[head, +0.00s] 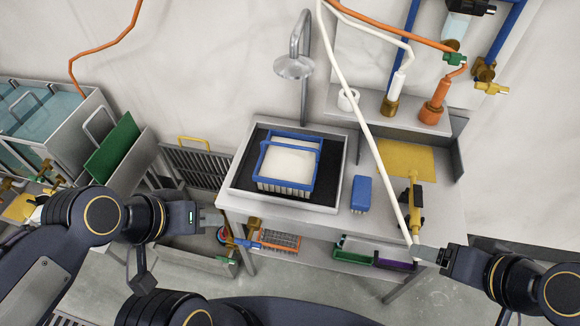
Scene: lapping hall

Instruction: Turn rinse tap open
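A brass valve with a blue lever (240,242) sits below the front left edge of the sink, and looks like the rinse tap. My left gripper (213,219) is just left of and slightly above it. Its fingers look close together, and I cannot tell whether they touch the valve or how far they are parted. A grey shower head (293,67) on a bent pipe hangs above the sink (233,186); no water shows. My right gripper (425,254) is at the bench's front right, by the lower end of a white hose (374,130); its finger opening is unclear.
A blue basket (262,178) with white contents stands in the sink. A blue block (361,194) and a black and brass tool (415,207) are on the bench. Trays lie on the shelf below. Water tanks (62,130) and a green panel (113,145) stand at left.

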